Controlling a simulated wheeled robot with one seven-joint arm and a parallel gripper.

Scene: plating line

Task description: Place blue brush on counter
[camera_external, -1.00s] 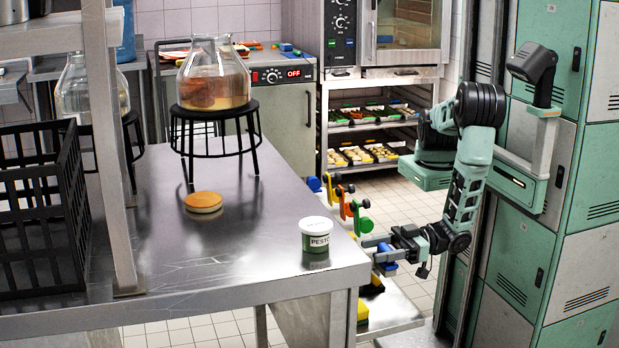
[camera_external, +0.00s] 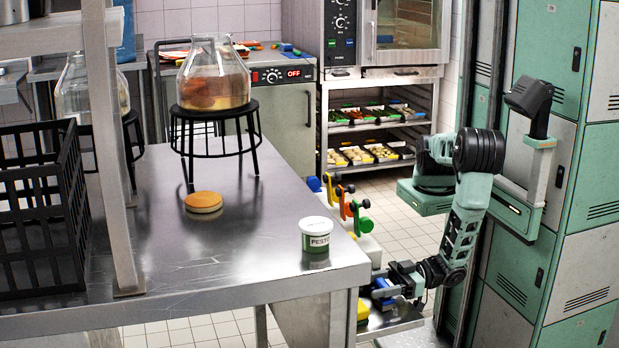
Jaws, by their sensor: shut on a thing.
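The blue brush (camera_external: 381,284) is small and partly hidden, low beyond the right end of the steel counter (camera_external: 250,230). My gripper (camera_external: 384,292) is shut on it, over a low shelf and below the height of the counter top. The fingers cover part of the brush, and I cannot tell whether it touches the shelf.
A pesto tub (camera_external: 316,236) stands near the counter's right corner, with a round lid (camera_external: 203,202) further left. A glass jar on a black stand (camera_external: 213,112) is behind. Spray bottles with coloured heads (camera_external: 354,217) line the counter's right side. The counter's front middle is clear.

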